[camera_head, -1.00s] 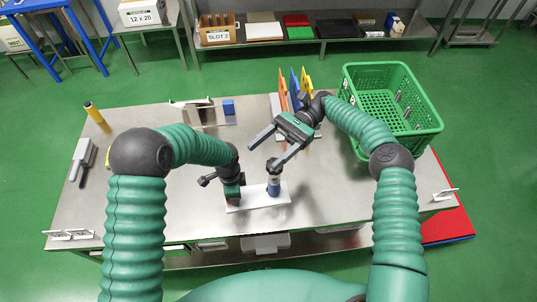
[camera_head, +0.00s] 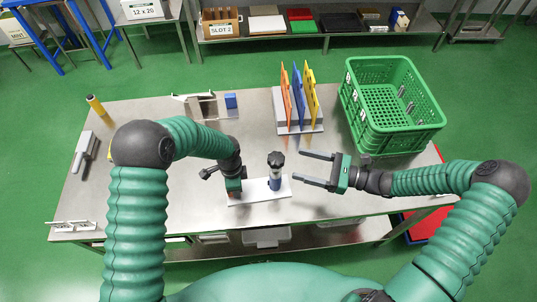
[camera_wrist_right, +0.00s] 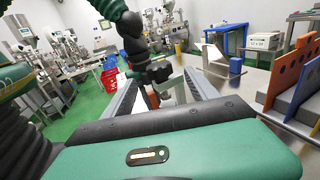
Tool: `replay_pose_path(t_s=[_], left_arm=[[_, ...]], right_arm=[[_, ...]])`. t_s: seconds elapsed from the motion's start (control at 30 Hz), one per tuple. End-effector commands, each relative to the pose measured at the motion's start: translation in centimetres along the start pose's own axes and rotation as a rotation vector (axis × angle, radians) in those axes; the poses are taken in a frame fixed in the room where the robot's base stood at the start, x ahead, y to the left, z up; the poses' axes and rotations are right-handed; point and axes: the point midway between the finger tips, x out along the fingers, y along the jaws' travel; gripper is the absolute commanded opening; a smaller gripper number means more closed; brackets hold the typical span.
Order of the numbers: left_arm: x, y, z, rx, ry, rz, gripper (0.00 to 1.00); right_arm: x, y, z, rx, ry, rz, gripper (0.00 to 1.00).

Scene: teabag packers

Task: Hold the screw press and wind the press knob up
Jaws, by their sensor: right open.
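My left gripper (camera_head: 233,192) points down over the left end of the base plate. Its fingers are mostly hidden, so I cannot tell whether they close on the press. My right gripper (camera_head: 300,167) is open and empty to the right of the knob, both fingers pointing left toward it, apart from it. Its fingers also show spread in the right wrist view (camera_wrist_right: 160,85).
A green crate (camera_head: 388,140) stands at the table's right end. A rack of orange, blue and yellow boards (camera_head: 298,95) stands behind the press. The table between press and crate is mostly clear.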

Motion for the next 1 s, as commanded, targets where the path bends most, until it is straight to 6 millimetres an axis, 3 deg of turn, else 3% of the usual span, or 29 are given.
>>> replay_pose_path(t_s=[0.3,0.5,0.83,1.0], left_arm=[[-0.1,-0.1,-0.1,-0.001,0.0,-0.002,0.0],[-0.1,0.0,-0.2,-0.001,0.0,-0.003,0.0],[-0.1,0.0,-0.2,0.0,0.0,-0.002,0.0],[-0.1,0.0,-0.2,0.0,0.0,-0.002,0.0]], right_arm=[[7.3,0.2,0.1,0.001,-0.006,0.01,0.67],[10.5,0.2,0.2,0.0,-0.006,0.009,0.67],[11.2,0.1,0.2,0.0,-0.006,0.007,0.67],[11.2,0.1,0.2,0.0,-0.006,0.007,0.45]])
